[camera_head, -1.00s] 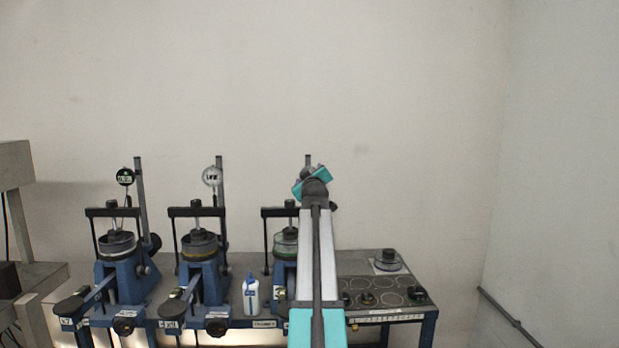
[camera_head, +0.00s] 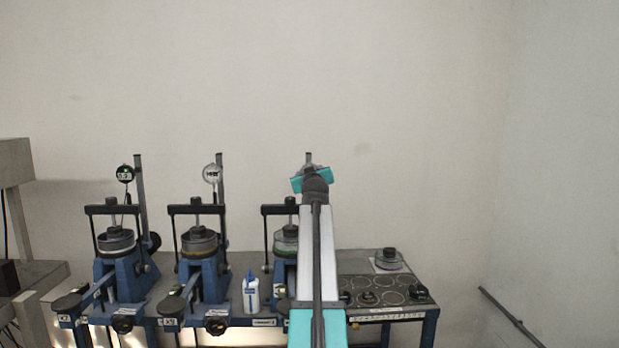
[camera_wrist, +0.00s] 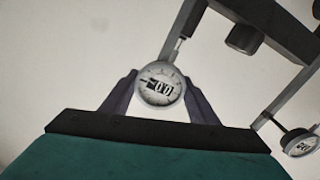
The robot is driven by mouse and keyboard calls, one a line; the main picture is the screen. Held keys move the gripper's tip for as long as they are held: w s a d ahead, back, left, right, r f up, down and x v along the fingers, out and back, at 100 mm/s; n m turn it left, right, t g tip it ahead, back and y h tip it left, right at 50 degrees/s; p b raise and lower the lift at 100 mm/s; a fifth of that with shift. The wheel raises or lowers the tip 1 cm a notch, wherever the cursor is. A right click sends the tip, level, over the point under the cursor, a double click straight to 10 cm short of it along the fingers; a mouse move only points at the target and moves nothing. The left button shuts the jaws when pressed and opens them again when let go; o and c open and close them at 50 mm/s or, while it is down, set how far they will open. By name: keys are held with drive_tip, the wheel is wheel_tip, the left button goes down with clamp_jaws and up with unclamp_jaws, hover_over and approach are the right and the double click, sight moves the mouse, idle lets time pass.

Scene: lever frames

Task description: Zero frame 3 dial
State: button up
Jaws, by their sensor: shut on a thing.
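The dial (camera_wrist: 160,85) is a round grey gauge with a dark pointer mark and digits that look like zeros, tilted in the wrist view. My gripper (camera_wrist: 160,98) has its two dark fingers on either side of the dial's rim, shut on it. In the head view my gripper (camera_head: 312,178) is at the top of the third lever frame (camera_head: 281,212) from the left, and hides most of that frame's dial. The third frame has a blue base, a black crossbar and a glass-walled cell, partly behind my arm.
A white bottle (camera_head: 251,294) stands between the second and third frames. A second dial (camera_wrist: 301,142) shows at the wrist view's right edge.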

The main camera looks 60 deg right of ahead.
drive_tip(key=shift+s+r+m, duration=0.1)
drive_tip(key=shift+m, duration=0.7)
drive_tip(key=o, duration=1)
drive_tip(key=shift+d, duration=0.1)
drive_tip(key=shift+o, duration=0.2)
drive_tip(key=shift+a, duration=0.2)
drive_tip(key=b+v, duration=0.3)
drive_tip(key=v, duration=1)
drive_tip(key=shift+s+a, duration=0.2)
drive_tip(key=shift+a, duration=0.05)
